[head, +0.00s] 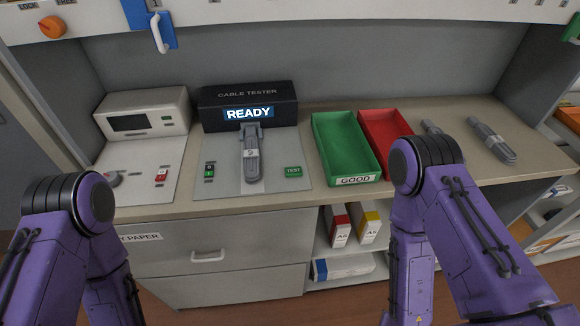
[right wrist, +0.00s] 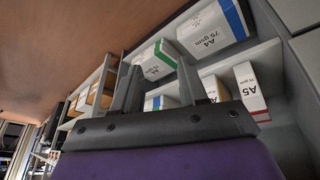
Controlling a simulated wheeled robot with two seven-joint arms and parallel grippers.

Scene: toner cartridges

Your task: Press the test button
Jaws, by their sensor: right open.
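The green test button (head: 293,171) is on the right part of the grey base plate of the cable tester (head: 290,110). The tester's screen (head: 249,113) reads READY. A grey bundled cable (head: 251,160) lies on the plate with its upper end at the tester's front. My right gripper (right wrist: 156,75) is open and empty in the right wrist view, down by the shelves below the counter and away from the button. In the head view both purple arms hang in front of the counter, and neither gripper shows.
A green GOOD tray (head: 345,146) and a red tray (head: 387,130) stand right of the tester. Two more cables (head: 492,140) lie further right. A grey-white device (head: 143,113) stands left. Paper packs (head: 340,226) sit on shelves below.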

